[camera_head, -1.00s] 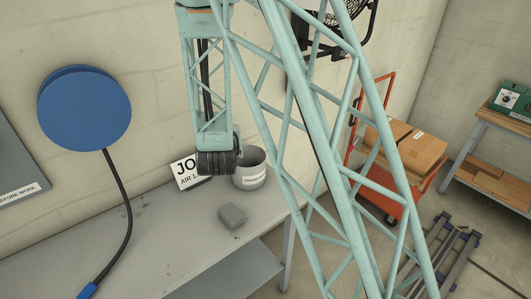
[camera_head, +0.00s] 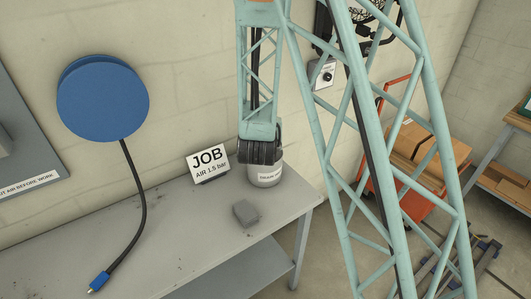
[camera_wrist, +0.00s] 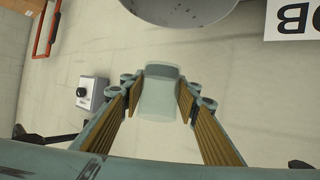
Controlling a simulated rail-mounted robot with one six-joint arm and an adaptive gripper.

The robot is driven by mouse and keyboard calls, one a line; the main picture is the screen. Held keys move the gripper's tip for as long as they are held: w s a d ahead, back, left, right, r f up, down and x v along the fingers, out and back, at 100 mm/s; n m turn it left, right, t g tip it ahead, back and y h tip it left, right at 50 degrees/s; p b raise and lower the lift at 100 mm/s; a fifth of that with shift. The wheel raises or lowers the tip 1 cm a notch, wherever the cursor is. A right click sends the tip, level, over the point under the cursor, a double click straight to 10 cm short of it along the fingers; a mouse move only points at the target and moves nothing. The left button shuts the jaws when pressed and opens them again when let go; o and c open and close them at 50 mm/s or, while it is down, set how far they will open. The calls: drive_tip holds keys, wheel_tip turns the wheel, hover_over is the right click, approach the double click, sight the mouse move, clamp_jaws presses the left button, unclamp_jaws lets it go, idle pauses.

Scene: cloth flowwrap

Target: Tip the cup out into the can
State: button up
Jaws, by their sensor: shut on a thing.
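My gripper (camera_wrist: 160,93) is shut on a small translucent cup (camera_wrist: 157,102), with one finger on each side of it. I cannot tell its contents or how far it is tilted. The grey drain can (camera_head: 266,174) stands on the bench near its right end, with a white label on its front. My dark wrist end hangs over the can in the head view and hides most of its mouth. The cup and fingers are not clear there. A rounded grey edge, apparently the can (camera_wrist: 180,8), shows beyond the cup at the top of the wrist view.
The JOB card (camera_head: 208,160) stands left of the can, close to it. A small grey block (camera_head: 246,212) lies on the bench (camera_head: 190,225) in front. A blue disc (camera_head: 103,100) is on the wall, with a black hose below. The bench's middle is clear.

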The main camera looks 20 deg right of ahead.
drive_tip(key=shift+w+r, duration=0.1)
drive_tip(key=shift+w, duration=0.1)
drive_tip(key=shift+w+a+r+m+h+p, duration=0.1)
drive_tip(key=shift+w+m+h+p, duration=0.2)
drive_tip(key=shift+w+p, duration=0.45)
drive_tip(key=w+a+f+m+g+h+p, duration=0.25)
drive_tip(key=w+a+m+h+p, duration=0.2)
drive_tip(key=p, duration=0.55)
drive_tip(key=s+a+f+m+g+h+p, duration=0.2)
drive_tip(key=a+f+m+g+p, duration=0.1)
drive_tip(key=a+f+p, duration=0.2)
drive_tip(key=shift+s+a+p, duration=0.2)
drive_tip(key=shift+s+p, duration=0.1)
drive_tip(key=shift+p, duration=0.7)
